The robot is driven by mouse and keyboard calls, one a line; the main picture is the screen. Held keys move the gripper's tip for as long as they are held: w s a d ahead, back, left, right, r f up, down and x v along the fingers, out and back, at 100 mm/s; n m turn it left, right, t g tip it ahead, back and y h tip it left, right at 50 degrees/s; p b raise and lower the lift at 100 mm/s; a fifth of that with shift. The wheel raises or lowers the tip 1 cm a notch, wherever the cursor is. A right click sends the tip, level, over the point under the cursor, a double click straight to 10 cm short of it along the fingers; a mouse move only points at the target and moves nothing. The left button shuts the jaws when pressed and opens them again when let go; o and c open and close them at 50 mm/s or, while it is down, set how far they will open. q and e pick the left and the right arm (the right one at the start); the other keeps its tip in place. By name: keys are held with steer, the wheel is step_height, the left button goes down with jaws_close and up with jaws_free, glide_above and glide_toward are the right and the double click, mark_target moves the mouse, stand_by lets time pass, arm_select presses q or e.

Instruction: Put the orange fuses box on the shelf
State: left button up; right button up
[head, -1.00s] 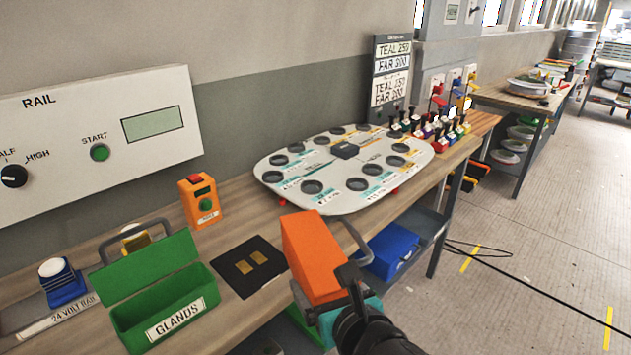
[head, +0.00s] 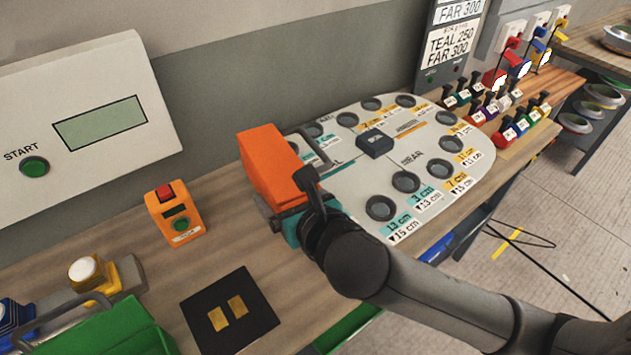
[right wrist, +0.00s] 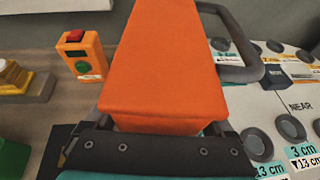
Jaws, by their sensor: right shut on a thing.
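The orange fuses box (head: 268,165) has a grey handle and is tilted. It is in my right gripper (head: 290,222), which is shut on it. It appears to be above the bench, overlapping the left end of the pale plate with round holes. In the right wrist view the box (right wrist: 165,70) fills the middle, with the gripper (right wrist: 150,150) across its near end. Its label is not visible. Little shows below the bench's front edge, and I cannot clearly make out a shelf there. My left gripper is not in view.
The wooden bench (head: 150,262) carries an orange button box (head: 177,215), a black mat (head: 229,311), a green box (head: 105,335) and the holed plate (head: 345,195). Coloured levers (head: 500,110) stand at the right. Bare wood shows between the button box and the plate.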

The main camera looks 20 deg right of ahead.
steer(key=a+r+n+y+p, duration=0.1)
steer(key=a+r+p, duration=0.2)
steer(key=a+r, duration=0.1)
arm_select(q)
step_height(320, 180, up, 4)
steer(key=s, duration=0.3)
arm_select(e)
steer(key=b, duration=0.5)
glide_above(267, 256)
steer(key=shift+n+y, duration=0.3)
step_height(267, 256, down, 14)
steer(key=shift+f, duration=0.25)
arm_select(q)
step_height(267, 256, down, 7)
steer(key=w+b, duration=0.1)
steer(key=b, duration=0.1)
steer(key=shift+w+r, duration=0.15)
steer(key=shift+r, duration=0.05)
arm_select(e)
steer(key=shift+f, duration=2.6)
steer(key=shift+f, duration=0.1)
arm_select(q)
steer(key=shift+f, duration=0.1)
arm_select(e)
steer(key=o, duration=1.5)
steer(key=shift+f, duration=0.15)
steer(key=shift+c, duration=0.2)
